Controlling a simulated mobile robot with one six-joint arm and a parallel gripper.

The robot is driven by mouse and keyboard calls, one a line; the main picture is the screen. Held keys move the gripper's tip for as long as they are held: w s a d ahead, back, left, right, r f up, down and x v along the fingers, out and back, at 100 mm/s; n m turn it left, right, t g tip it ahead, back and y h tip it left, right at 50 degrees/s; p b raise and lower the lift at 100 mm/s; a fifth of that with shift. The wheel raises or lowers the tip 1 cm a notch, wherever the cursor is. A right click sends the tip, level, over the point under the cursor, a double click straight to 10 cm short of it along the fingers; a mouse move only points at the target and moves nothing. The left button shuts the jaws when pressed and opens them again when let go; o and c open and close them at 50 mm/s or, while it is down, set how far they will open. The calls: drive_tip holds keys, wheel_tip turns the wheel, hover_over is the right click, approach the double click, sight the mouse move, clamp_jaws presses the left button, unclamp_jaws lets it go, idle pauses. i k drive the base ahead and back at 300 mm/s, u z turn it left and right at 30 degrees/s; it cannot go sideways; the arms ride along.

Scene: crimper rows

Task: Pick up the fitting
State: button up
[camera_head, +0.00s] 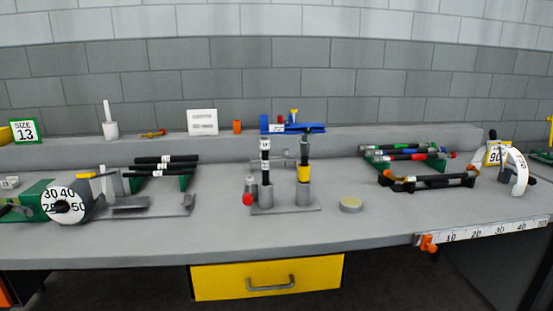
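I cannot tell for sure which item is the fitting. A small orange piece (237,127) stands upright on the raised back ledge. A small orange-red and brass-coloured piece (153,133) lies on the same ledge further left. A small yellow piece (294,115) shows above a blue bar-shaped part (310,128) near the middle. My gripper is not in view, and nothing visible is held.
The grey bench (150,240) carries a green machine with a dial (64,206), a stand with upright posts (285,208), black hose racks (430,182), and a flat round tin (351,205). A yellow drawer (220,282) is below. The front strip is mostly clear.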

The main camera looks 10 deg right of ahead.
sight(285, 151)
drive_tip(key=i, duration=0.95)
drive_tip(key=z, duration=0.05)
